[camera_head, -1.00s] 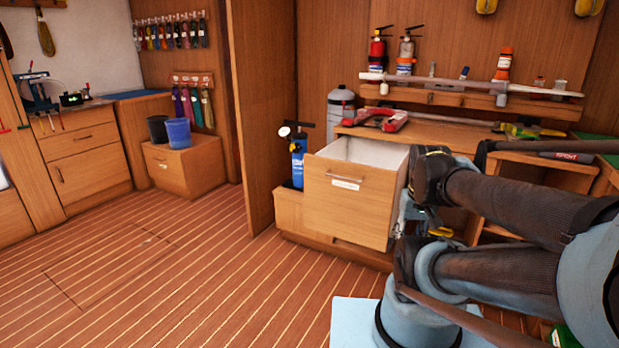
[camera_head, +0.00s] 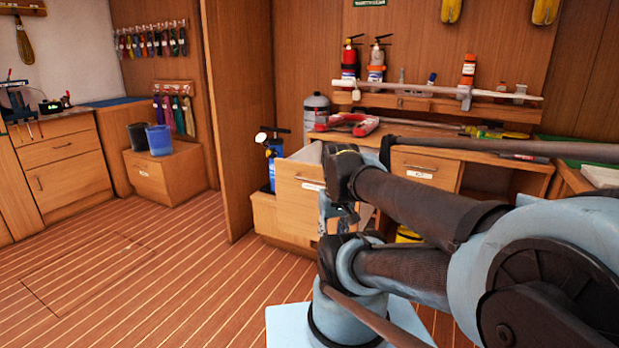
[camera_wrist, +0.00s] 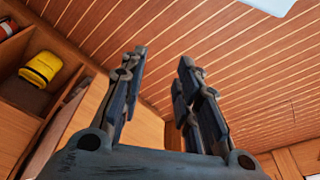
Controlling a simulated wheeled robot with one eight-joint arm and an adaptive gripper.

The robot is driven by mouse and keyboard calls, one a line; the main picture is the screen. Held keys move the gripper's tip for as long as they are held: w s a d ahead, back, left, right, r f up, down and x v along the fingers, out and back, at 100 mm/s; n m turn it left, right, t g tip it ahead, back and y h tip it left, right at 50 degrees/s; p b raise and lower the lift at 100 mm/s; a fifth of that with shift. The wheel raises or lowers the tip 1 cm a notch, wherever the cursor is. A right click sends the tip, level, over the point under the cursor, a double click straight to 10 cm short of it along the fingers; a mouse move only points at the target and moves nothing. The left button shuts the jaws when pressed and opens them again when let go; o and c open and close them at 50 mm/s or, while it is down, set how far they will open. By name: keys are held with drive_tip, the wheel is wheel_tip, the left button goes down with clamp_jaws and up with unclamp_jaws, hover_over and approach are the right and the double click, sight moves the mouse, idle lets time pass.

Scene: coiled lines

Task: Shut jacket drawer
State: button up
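The jacket drawer (camera_head: 297,205), a wooden front with a handle and a small white label too small to read, stands pulled out from the low cabinet (camera_head: 265,215) in the head view. Its open top shows, and my arm hides its right part. My gripper (camera_head: 333,215) is by the drawer's right side, partly hidden by my arm; I cannot tell whether they touch. In the wrist view my gripper (camera_wrist: 160,65) has its two fingers spread apart with nothing between them. A wooden panel shows behind the fingers there.
A blue extinguisher (camera_head: 272,165) stands left of the drawer beside a wooden partition (camera_head: 235,120). The workbench (camera_head: 390,145) behind bears tools and a red item (camera_head: 350,123). A yellow object (camera_wrist: 42,68) sits on a shelf. The floor (camera_head: 150,270) at left is clear.

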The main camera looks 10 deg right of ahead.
drive_tip(key=w+r+n, duration=0.5)
drive_tip(key=w+r, duration=0.8)
drive_tip(key=n+h, duration=0.1)
drive_tip(key=n, duration=0.5)
approach(310, 181)
drive_tip(key=x, duration=0.7)
drive_tip(key=shift+w+d+f, duration=0.2)
drive_tip(key=shift+w+d, duration=0.05)
clamp_jaws()
drive_tip(key=shift+d, duration=0.1)
